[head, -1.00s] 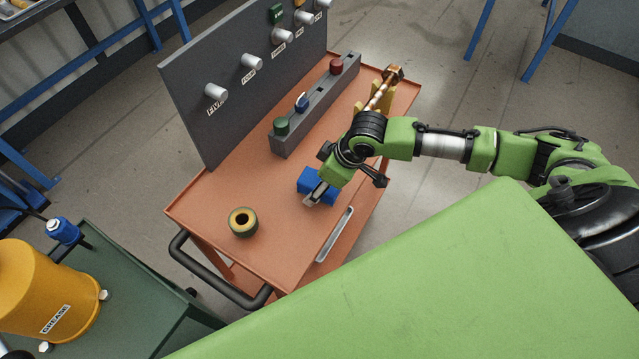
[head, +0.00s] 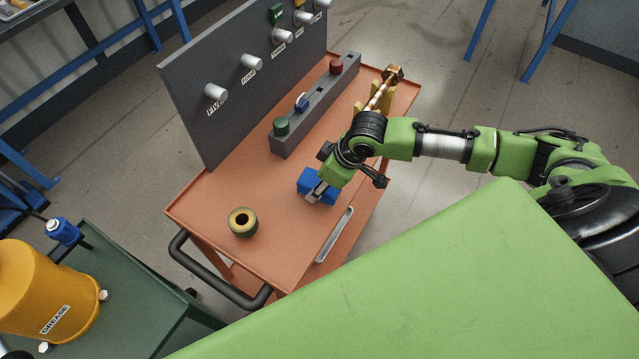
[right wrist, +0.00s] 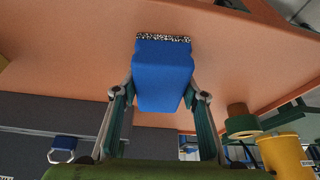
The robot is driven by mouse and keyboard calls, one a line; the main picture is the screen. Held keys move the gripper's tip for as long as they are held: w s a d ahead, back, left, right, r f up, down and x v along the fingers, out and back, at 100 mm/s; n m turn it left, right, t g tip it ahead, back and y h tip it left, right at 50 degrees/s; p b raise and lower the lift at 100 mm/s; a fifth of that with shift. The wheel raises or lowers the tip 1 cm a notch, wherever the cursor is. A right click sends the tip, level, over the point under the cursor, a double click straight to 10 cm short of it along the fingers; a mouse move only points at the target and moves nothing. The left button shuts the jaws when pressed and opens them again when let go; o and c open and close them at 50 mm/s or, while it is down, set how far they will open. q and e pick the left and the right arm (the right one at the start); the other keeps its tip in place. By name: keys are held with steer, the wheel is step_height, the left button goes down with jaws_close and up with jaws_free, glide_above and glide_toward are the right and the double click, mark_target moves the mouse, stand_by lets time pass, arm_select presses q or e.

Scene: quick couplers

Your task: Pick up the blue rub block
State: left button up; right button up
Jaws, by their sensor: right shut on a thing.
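The blue rub block (head: 308,182) is on the orange cart top, near its front right edge. My right gripper (head: 316,193) is over it, with its fingers at the block's sides. In the right wrist view the blue block (right wrist: 162,75) sits between the two fingers of the right gripper (right wrist: 161,100), which is shut on it. A speckled dark and white strip runs along the block's far end there. Whether the block touches the cart top is hard to tell. My left gripper is not in view.
A grey panel (head: 240,100) with labelled pegs stands along the cart's back. A grey rail (head: 315,107) holds green, blue and red couplers. A tape roll (head: 242,222) lies left of the block. A yellow grease drum (head: 45,290) stands at lower left.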

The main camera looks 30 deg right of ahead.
mark_target(316, 179)
step_height(316, 179, up, 3)
steer(key=shift+w+r+b, duration=0.15)
steer(key=shift+b, duration=0.35)
steer(key=s+a+r, duration=1)
steer(key=shift+b, duration=0.3)
steer(key=shift+s+d, duration=0.1)
steer(key=shift+o, duration=1.3)
steer(key=shift+r, duration=0.1)
